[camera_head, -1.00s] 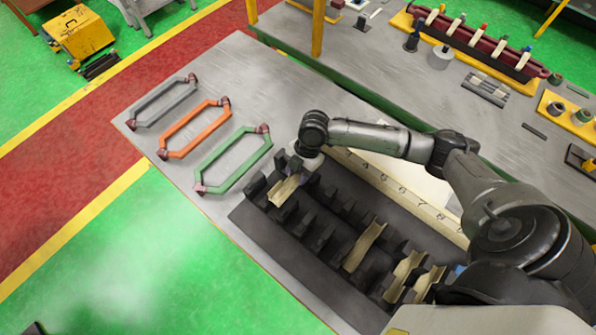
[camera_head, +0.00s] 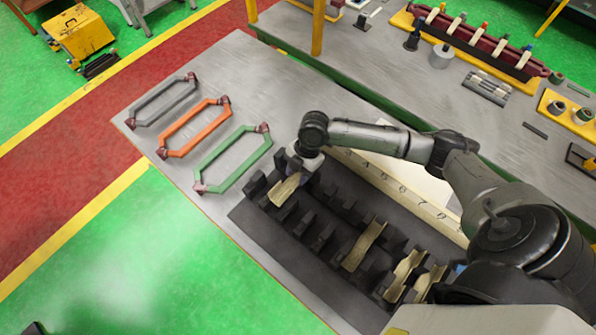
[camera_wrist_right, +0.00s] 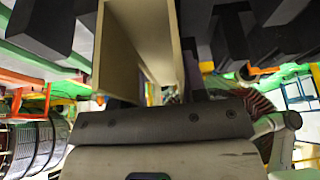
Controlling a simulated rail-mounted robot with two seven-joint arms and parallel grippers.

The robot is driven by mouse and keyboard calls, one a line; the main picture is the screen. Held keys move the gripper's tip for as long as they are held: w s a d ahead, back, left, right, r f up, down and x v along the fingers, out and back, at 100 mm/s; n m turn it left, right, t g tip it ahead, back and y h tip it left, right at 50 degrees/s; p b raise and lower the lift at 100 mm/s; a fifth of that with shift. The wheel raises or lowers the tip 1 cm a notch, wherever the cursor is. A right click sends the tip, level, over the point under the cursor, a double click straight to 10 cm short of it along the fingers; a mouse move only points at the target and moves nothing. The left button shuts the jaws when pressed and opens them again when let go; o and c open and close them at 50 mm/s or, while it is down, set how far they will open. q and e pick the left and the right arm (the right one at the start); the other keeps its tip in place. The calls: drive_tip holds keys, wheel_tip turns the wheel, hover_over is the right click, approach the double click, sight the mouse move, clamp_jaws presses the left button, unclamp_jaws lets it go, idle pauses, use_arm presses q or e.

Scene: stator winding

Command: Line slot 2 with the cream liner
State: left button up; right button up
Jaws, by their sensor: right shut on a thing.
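The black stator block (camera_head: 258,226) has a row of teeth with slots between them. A cream liner (camera_head: 285,190), a long open channel, lies at the row's upper-left end, between dark teeth. My right gripper (camera_head: 299,167) is at its far end and shut on it. In the right wrist view the liner (camera_wrist_right: 140,45) runs up from the gripper, with dark teeth on both sides. I cannot tell how deep it sits in the slot. More cream liners lie further along the block: one in the middle (camera_head: 362,246) and two near the lower right (camera_head: 403,275) (camera_head: 428,284). My left gripper is not in view.
A numbered cream strip (camera_head: 405,192) runs along the block's far side, partly under my right arm. Grey (camera_head: 163,101), orange (camera_head: 193,127) and green (camera_head: 233,160) coil frames lie on the bench to the left. A second bench (camera_head: 400,70) with parts stands behind.

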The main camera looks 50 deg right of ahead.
drive_tip(key=shift+f, duration=0.3)
drive_tip(key=shift+f+b, duration=0.3)
drive_tip(key=shift+f, duration=0.05)
drive_tip(key=shift+f, duration=0.3)
drive_tip(key=o, duration=0.5)
drive_tip(key=shift+d, duration=0.1)
drive_tip(key=shift+o, duration=0.6)
